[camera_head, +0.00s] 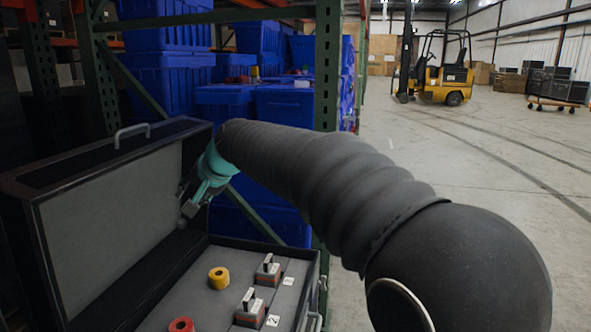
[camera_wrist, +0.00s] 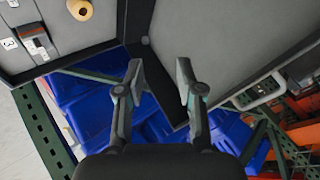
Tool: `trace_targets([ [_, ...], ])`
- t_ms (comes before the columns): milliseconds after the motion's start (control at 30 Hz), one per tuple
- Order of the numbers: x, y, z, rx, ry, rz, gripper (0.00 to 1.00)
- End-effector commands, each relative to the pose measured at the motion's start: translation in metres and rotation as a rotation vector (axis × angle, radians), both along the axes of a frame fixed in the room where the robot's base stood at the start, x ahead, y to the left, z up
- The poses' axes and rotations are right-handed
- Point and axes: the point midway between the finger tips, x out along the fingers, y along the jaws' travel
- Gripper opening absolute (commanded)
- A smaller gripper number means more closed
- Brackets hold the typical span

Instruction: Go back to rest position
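My gripper (camera_head: 187,199) is at the end of my dark sleeved arm, in front of the raised lid of the black case. In the wrist view my gripper (camera_wrist: 160,75) shows two fingers spread apart with nothing between them.
Blue totes (camera_head: 170,85) fill a green rack (camera_head: 328,65) behind the case. The case's raised lid (camera_head: 105,215) stands at the left. A yellow forklift (camera_head: 445,80) and a cart of dark boxes (camera_head: 560,88) stand far off. The floor at the right (camera_head: 500,170) is clear.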

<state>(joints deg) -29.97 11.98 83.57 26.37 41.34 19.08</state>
Motion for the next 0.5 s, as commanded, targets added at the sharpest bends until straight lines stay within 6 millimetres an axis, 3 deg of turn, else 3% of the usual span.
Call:
trace_targets([
  [200, -0.065, -0.110, -0.058, -0.278, 0.006, 0.082, 0.37],
  [500, -0.173, -0.252, -0.118, -0.548, 0.052, 0.128, 0.37],
])
